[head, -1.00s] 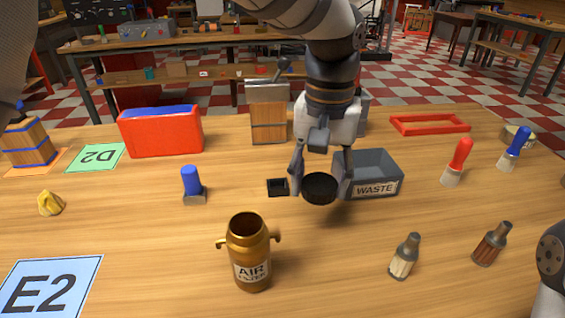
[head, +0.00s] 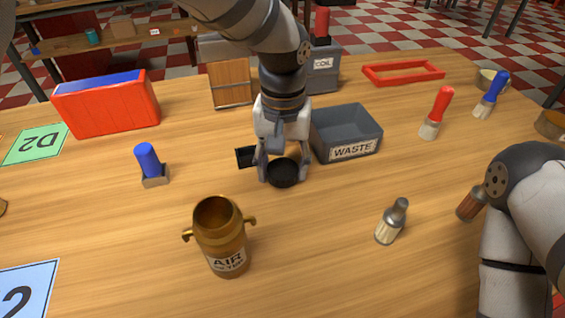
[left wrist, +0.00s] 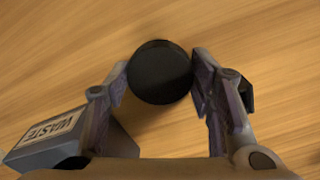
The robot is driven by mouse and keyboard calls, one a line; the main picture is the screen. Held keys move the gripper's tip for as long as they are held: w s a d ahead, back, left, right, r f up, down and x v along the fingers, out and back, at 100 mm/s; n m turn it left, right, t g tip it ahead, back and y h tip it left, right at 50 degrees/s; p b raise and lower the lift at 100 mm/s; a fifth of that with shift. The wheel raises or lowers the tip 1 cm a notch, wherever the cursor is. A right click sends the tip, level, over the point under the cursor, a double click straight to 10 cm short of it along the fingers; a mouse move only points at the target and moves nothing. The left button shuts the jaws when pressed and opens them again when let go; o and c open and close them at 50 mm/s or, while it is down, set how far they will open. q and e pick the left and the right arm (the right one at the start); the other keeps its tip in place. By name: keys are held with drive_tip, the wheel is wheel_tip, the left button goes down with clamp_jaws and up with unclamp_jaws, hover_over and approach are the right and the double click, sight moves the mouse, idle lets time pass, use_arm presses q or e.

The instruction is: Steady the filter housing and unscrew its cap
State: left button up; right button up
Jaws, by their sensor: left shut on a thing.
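The gold filter housing (head: 222,243), labelled AIR FILTER and with two side lugs, stands upright on the table in the head view. Its top is open and uncapped. My left gripper (head: 283,172) is shut on the round black cap (head: 286,174), behind and to the right of the housing and apart from it. In the left wrist view the cap (left wrist: 160,72) sits between both fingertips. It is low over the table; I cannot tell if it touches. My right arm shows at the right edge, but its gripper is out of view.
The grey WASTE bin (head: 352,151) stands just right of the cap. A small black square piece (head: 246,157) lies left of it. The table between housing and cap is clear.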

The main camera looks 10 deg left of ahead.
sight(283, 169)
use_arm(q)
drive_tip(key=o, duration=1)
wheel_tip(283, 169, up, 12)
drive_tip(key=shift+r+p, duration=0.1)
drive_tip(key=shift+p, duration=0.3)
